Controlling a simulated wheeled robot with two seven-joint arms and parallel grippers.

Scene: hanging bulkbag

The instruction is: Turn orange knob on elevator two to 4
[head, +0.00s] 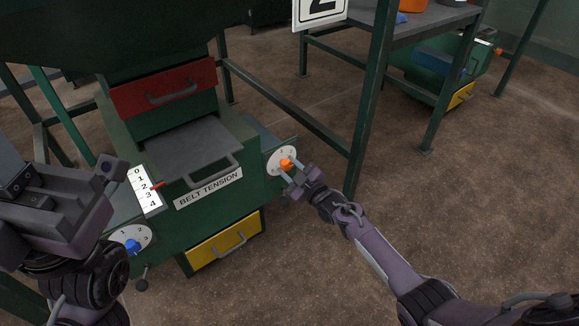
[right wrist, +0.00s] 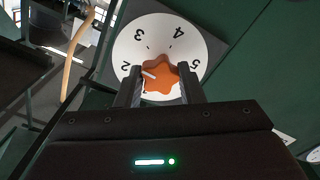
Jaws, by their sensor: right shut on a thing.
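The orange knob (head: 285,164) sits on a round white dial (head: 273,160) on the right side of the green machine. My right gripper (head: 289,175) is at this knob, shut on it. In the right wrist view the star-shaped orange knob (right wrist: 162,78) is between the two fingers. A white mark on it points toward the 2. The numerals 2, 3 and 4 show on the dial (right wrist: 190,60); its lower part is hidden by my gripper. My left gripper (head: 105,172) is at the left, away from the knob; its jaw opening is unclear.
The machine has a red drawer (head: 165,88), a yellow drawer (head: 225,242), a BELT TENSION label (head: 209,188), a 0–4 scale (head: 146,189) and a blue knob (head: 132,246). A green post (head: 370,100) stands right of the dial. A 2 sign (head: 321,10) hangs above.

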